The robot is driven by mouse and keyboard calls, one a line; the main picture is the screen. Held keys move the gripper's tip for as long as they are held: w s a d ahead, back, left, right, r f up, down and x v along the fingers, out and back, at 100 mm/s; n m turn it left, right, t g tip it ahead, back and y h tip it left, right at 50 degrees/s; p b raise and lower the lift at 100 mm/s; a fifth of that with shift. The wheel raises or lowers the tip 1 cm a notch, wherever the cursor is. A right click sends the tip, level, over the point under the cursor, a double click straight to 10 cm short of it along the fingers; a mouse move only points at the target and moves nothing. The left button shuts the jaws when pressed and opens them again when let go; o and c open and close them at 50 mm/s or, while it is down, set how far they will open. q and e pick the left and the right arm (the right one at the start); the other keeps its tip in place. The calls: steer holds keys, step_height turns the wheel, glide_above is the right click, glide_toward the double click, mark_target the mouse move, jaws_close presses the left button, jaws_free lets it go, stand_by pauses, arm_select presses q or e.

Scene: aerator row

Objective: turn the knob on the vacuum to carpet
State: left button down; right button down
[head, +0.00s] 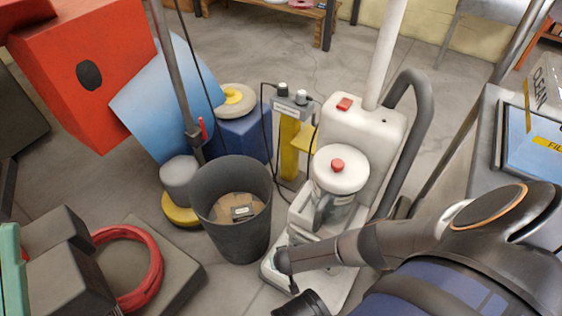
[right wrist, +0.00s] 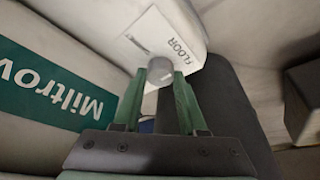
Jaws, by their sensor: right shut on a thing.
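The vacuum (head: 352,118) is a white upright machine in the middle of the head view, with a round white top, a red button and a dark curved hose. In the right wrist view a small grey round knob (right wrist: 159,65) sits at the edge of a white label (right wrist: 150,40) reading "FLOOR". My right gripper (right wrist: 161,76) has its green fingers on either side of the knob, shut on it. No "carpet" marking can be read, and the knob's pointer cannot be made out. In the head view my right arm reaches to the vacuum's lower front.
A dark grey bin (head: 232,195) stands just left of the vacuum. A yellow post (head: 289,150) with a grey box is behind it. A red hose ring (head: 150,275) lies at lower left. A grey bench (head: 482,140) is at right. Open floor lies behind the vacuum.

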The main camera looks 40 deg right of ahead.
steer(key=shift+a, duration=0.1)
stand_by(0.3)
steer(key=shift+a+n+y, duration=0.1)
steer(key=shift+n+y, duration=0.2)
steer(key=shift+n, duration=0.1)
steer(key=shift+d+n+t+y, duration=0.2)
steer(key=shift+n+t+y, duration=0.1)
steer(key=shift+n, duration=0.8)
steer(key=shift+c, duration=2.3)
jaws_free()
steer(key=shift+d, duration=0.1)
steer(key=shift+m, duration=0.4)
